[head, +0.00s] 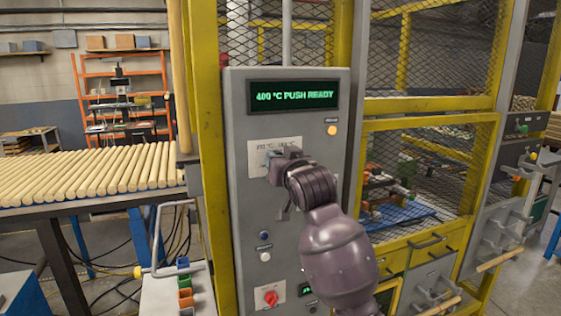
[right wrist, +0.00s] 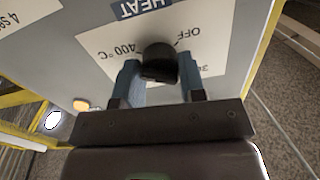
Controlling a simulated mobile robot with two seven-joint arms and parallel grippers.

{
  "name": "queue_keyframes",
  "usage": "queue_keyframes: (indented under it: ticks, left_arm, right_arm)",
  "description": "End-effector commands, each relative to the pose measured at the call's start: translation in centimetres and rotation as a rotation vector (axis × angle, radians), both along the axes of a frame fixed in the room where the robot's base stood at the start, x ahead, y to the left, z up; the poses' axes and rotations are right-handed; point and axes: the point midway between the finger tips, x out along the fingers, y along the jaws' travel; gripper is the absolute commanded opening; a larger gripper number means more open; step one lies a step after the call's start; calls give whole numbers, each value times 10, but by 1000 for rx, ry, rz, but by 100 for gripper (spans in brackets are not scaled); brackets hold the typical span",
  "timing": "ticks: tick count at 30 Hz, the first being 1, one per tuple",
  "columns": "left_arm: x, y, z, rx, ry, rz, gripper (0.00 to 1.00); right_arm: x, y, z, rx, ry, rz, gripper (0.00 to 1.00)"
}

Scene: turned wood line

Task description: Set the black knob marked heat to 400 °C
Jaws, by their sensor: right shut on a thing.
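The black heat knob (right wrist: 160,60) sits on a white scale plate (right wrist: 100,45) under a blue HEAT label (right wrist: 142,7) in the right wrist view. "400 °C" and "OFF" are printed beside it. My right gripper (right wrist: 159,75) is shut on the knob, one blue finger on each side. In the head view my right gripper (head: 282,163) is at the scale plate (head: 262,150) and hides the knob. The knob's pointer is not clear. The green display (head: 293,96) above reads "400 °C PUSH READY". My left gripper is not in view.
The grey control panel (head: 237,200) also carries an orange button (head: 332,129), a blue button (head: 264,235), a white button (head: 265,256) and a red switch (head: 270,298). A yellow post (head: 207,120) stands close on the left, with wooden rods (head: 90,175) beyond. Mesh guarding (head: 430,60) is on the right.

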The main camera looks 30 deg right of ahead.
Motion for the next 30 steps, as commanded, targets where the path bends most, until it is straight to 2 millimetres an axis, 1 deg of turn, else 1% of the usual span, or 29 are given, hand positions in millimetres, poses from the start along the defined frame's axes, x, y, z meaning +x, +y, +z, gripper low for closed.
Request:
queue_keyframes:
  ticks: [2,3,8,16,20,23,30]
  left_arm:
    - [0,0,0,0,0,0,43]
    - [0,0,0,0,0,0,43]
    - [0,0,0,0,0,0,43]
    - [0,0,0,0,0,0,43]
    - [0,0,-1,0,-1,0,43]
    - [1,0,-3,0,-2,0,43]
    - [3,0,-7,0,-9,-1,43]
  right_arm:
    - [0,0,1,1,-1,1,14]
    - [0,0,1,1,-1,1,39]
    - [0,0,0,0,-1,1,63]
    - [0,0,0,-1,0,0,63]
    - [-7,2,0,-1,-2,1,63]
    - [-18,4,0,-1,-2,1,63]
    - [-59,14,-1,-2,-3,1,63]
